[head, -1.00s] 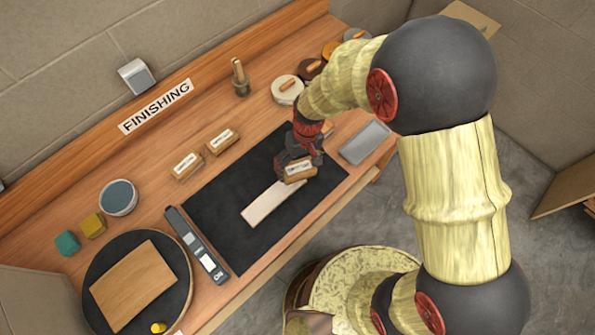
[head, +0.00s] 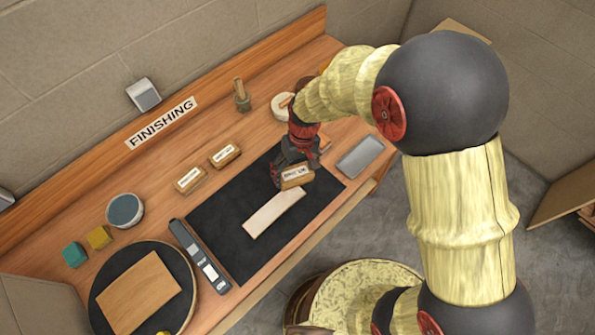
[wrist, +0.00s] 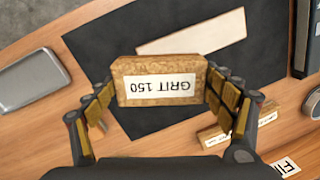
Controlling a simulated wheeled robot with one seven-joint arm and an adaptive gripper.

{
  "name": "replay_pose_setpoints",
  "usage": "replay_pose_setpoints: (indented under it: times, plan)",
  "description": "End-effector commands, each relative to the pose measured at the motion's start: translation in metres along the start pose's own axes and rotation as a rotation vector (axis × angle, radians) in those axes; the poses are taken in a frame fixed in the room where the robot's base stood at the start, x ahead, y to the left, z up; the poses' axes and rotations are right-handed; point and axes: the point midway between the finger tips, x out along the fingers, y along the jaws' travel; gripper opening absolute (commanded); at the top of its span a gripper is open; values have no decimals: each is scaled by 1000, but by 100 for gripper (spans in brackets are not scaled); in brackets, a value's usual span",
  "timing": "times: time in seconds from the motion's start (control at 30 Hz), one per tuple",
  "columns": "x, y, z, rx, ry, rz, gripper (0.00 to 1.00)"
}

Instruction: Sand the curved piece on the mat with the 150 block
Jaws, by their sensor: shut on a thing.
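My gripper (wrist: 160,92) is shut on the 150 block (wrist: 160,66), a tan block whose label reads "GRIT 150" upside down in the wrist view. In the head view the block (head: 297,178) is held above the far right part of the black mat (head: 215,226). The pale curved piece (head: 274,213) lies on the mat just below and left of the block; it also shows in the wrist view (wrist: 192,34). The block looks apart from the piece. The piece's curve is hard to make out.
Two labelled blocks (head: 190,180) (head: 224,156) stand behind the mat. A grey-black tool (head: 198,255) lies along its left edge. A round black board (head: 100,312) with a wooden panel is at left. A grey tray (head: 361,157) is at right.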

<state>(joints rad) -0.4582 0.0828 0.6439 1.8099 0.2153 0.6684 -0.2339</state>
Motion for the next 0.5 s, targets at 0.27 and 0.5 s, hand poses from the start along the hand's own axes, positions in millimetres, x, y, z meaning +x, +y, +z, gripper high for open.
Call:
replay_pose_setpoints:
  times: [0.27,0.5]
  plan:
    - [12,-59,14,-153,7,55,62]
    - [15,-59,23,-57,33,127,62]
